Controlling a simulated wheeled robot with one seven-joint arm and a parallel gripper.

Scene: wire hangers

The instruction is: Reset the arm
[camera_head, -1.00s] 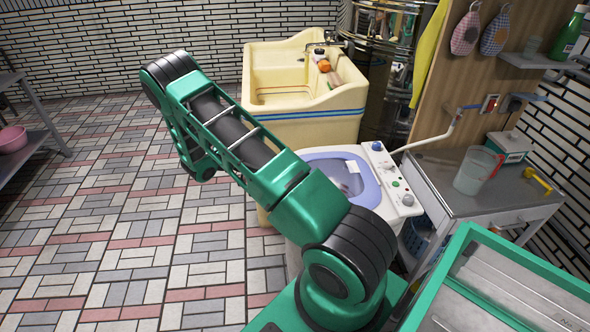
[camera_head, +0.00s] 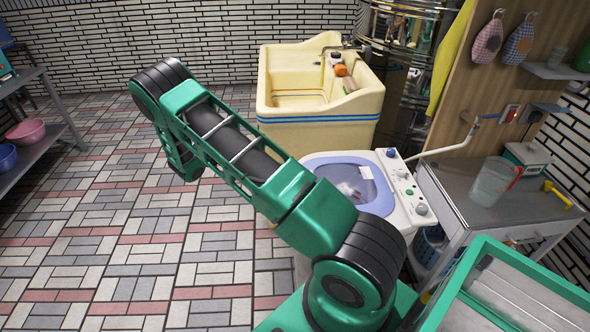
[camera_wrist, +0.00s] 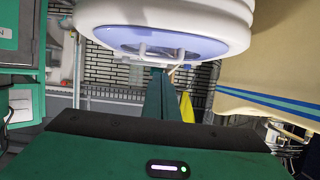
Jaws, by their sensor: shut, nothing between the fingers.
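My green and black arm (camera_head: 232,148) reaches from the bottom right up to the left in the head view, bent at a black-ringed joint. It passes in front of the floor and in front of the washing machine's left side. In the head view its far end folds down, and my gripper's fingers do not show there. In the wrist view the dark bar and green housing of my gripper (camera_wrist: 160,130) fill the bottom. It is shut and holds nothing.
A washing machine (camera_head: 402,190) and cream sink (camera_head: 320,133) stand beyond the arm. A metal side table (camera_head: 450,183) and green-framed case (camera_head: 465,262) are on the right. A shelf with basins (camera_head: 27,131) stands left. Open tiled floor (camera_head: 90,215) lies between.

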